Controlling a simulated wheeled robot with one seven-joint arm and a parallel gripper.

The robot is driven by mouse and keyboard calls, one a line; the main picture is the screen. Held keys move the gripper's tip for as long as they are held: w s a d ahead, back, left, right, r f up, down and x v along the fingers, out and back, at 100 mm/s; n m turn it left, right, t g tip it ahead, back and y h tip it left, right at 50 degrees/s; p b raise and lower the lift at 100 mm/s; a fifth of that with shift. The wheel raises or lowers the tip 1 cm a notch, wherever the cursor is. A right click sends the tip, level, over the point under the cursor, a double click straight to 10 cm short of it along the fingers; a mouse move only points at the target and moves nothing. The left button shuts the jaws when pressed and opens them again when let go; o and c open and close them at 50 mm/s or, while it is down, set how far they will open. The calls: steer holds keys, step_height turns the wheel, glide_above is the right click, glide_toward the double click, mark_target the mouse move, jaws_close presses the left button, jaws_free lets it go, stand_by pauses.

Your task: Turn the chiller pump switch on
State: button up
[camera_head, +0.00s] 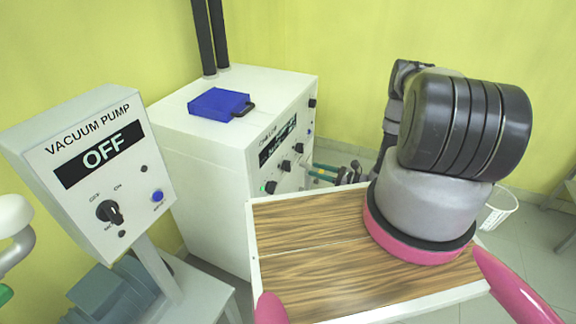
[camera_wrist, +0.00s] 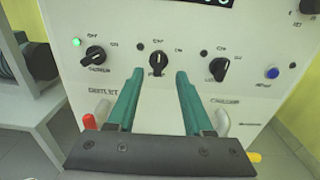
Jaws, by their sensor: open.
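The chiller (camera_head: 215,150) is a white box with a control panel on its right side. In the wrist view its panel has three black knobs. The middle knob (camera_wrist: 158,63) stands about upright, its small dark lamp to the left; its label is too blurred to read surely. The left knob (camera_wrist: 95,54) is tilted beside a lit green lamp (camera_wrist: 76,42). The right knob (camera_wrist: 219,68) is turned slightly off upright. My gripper (camera_wrist: 159,74) has open teal fingers, one either side just below the middle knob; contact cannot be told. In the head view the gripper (camera_head: 322,173) is near the panel.
A blue case (camera_head: 219,103) lies on top of the chiller. The vacuum pump box (camera_head: 95,170), reading OFF, stands left. Hose fittings, one with a red end (camera_wrist: 89,121), stick out below the knobs. A white basket (camera_head: 498,209) stands on the floor at right.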

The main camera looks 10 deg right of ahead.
mark_target(287, 166)
steer(key=x, duration=1)
steer(key=shift+w+a+f, duration=0.15)
steer(key=shift+w+a, duration=0.05)
steer(key=shift+a, duration=0.15)
jaws_close()
